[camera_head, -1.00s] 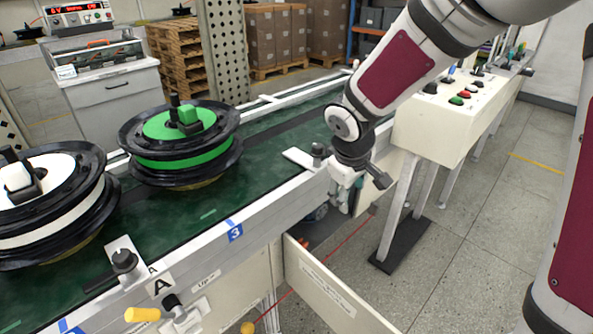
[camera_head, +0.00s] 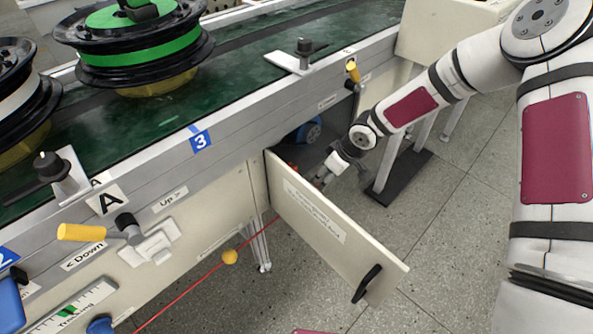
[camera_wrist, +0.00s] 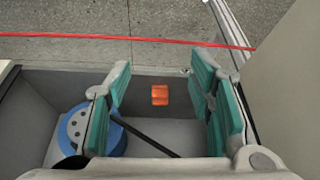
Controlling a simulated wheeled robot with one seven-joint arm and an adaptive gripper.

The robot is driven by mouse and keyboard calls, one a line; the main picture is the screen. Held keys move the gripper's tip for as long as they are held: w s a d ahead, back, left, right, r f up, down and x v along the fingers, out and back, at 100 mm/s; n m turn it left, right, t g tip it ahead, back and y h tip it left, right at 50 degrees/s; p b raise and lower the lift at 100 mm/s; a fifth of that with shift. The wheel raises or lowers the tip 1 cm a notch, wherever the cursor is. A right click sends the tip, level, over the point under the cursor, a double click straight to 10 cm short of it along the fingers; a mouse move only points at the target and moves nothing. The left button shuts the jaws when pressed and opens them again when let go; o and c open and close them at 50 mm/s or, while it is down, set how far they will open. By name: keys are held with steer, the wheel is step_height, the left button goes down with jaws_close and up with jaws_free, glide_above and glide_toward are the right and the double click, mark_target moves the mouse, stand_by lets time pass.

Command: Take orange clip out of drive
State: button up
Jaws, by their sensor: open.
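The orange clip (camera_wrist: 160,94) shows in the wrist view against the grey wall inside the open drawer compartment, between my fingers in the picture and apart from them. My gripper (camera_wrist: 163,85) is open and empty, with its teal finger pads to either side of the clip in that view. In the head view my gripper (camera_head: 322,178) reaches down behind the open white drawer front (camera_head: 330,222). A small orange patch beside it may be the clip, mostly hidden there.
A blue round part (camera_wrist: 90,130) lies in the compartment at left; it also shows in the head view (camera_head: 308,132). A red cord (camera_wrist: 130,38) runs past the compartment. The conveyor (camera_head: 230,75) with reels stands above. A yellow handle (camera_head: 353,71) is near my arm.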

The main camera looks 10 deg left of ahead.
steer(key=b, duration=0.2)
glide_above(295, 168)
steer(key=s+d, duration=0.2)
steer(key=x, duration=0.1)
steer(key=b+x, duration=0.1)
steer(key=x, duration=0.3)
steer(key=shift+w+b, duration=0.3)
steer(key=shift+w, duration=0.05)
steer(key=c, duration=0.9)
